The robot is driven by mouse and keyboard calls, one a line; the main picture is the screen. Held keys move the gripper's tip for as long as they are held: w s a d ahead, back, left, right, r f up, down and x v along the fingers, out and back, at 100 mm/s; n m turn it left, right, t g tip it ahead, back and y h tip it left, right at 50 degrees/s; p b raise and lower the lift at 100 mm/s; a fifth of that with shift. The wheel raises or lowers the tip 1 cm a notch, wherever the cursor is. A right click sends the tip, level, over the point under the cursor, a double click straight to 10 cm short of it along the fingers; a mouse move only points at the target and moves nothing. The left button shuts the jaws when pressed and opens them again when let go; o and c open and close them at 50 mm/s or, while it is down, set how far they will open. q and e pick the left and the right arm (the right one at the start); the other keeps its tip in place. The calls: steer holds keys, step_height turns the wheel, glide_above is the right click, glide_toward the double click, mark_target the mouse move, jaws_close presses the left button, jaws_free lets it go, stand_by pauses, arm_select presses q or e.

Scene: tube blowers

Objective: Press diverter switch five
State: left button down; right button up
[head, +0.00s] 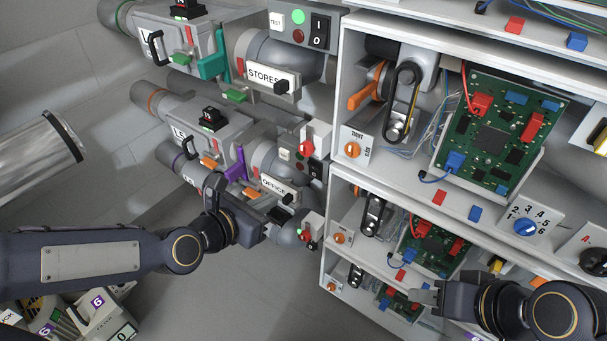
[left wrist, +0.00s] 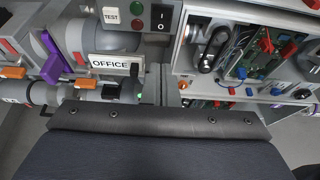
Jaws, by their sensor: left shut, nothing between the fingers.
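No switch is legibly marked five, so I cannot tell which is diverter switch five. Black switch boxes with small labels sit on the upper pipe unit (head: 187,9) and the middle pipe unit (head: 212,119). My left gripper (head: 279,231) is shut and empty, at the lower pipe unit just below the OFFICE plate (head: 274,188). That plate also shows in the left wrist view (left wrist: 110,65); the fingers are hidden there behind my dark wrist. Whether the gripper touches anything is unclear. My right gripper (head: 423,294) is low in front of the lower shelf; its finger opening is unclear.
A STORES plate (head: 264,78) and a panel with a black rocker (head: 318,30) are above. A white shelf rack (head: 336,150) with green circuit boards (head: 490,130) fills the right. A blue dial (head: 526,227) numbered one to six is there. Grey floor (head: 270,295) lies open below.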

arm_select(q)
steer(key=b, duration=0.4)
glide_toward(313, 167)
steer(key=shift+f+x, duration=0.25)
steer(key=shift+x, duration=1.45)
steer(key=shift+f+x, duration=0.25)
steer(key=shift+x, duration=1.5)
steer(key=shift+s+a, duration=0.15)
steer(key=p, duration=0.2)
steer(key=r+p, duration=0.1)
steer(key=p, duration=0.1)
steer(key=shift+w+d+g+y, duration=0.25)
steer(key=shift+w+g+y, duration=0.05)
steer(key=shift+g, duration=0.1)
steer(key=shift+f+b, duration=0.3)
steer(key=shift+r+p, duration=0.55)
steer(key=shift+r, duration=0.3)
